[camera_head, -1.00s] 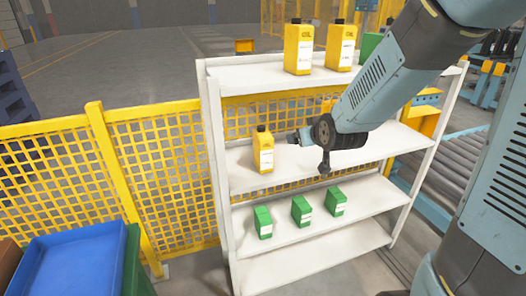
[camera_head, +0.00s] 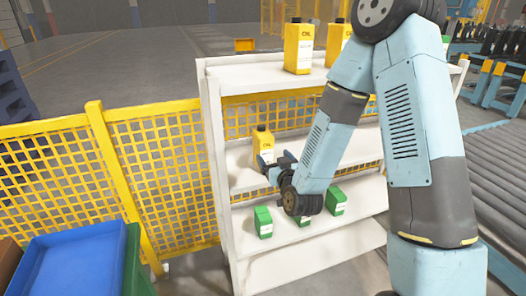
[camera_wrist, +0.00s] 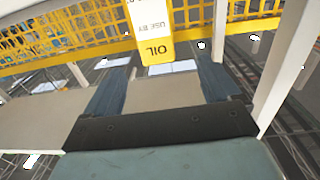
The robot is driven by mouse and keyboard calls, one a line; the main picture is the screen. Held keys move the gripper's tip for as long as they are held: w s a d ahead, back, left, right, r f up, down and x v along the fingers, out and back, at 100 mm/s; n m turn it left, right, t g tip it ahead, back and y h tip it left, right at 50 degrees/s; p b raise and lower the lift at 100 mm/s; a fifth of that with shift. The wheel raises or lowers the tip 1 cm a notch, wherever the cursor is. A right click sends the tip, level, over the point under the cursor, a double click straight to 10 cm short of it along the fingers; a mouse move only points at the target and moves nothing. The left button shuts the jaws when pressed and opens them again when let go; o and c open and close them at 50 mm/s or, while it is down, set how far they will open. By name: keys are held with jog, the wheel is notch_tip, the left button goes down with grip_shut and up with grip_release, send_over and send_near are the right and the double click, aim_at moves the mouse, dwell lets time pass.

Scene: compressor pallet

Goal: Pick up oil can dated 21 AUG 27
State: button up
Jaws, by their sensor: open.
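A yellow oil can (camera_head: 263,143) with a black cap and a white label stands upright on the second shelf, at the left. Two more yellow oil cans (camera_head: 298,47) stand on the top shelf, one partly hidden by my arm.
Green cans (camera_head: 263,222) stand on the shelf below, partly behind my arm. The white rack (camera_head: 212,150) has upright posts and shelves close above and below my gripper. A yellow mesh fence (camera_head: 160,160) runs behind and left. A blue bin (camera_head: 70,265) sits at lower left.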

aim_at(266, 146)
jog(key=x, duration=0.8)
jog(key=shift+w+a, duration=0.1)
jog(key=shift+w, duration=0.15)
jog(key=x, duration=0.4)
jog(key=shift+d+r, duration=0.1)
jog(key=shift+d, duration=0.2)
jog(key=shift+w+a, duration=0.25)
jog(key=shift+w, duration=0.4)
grip_shut()
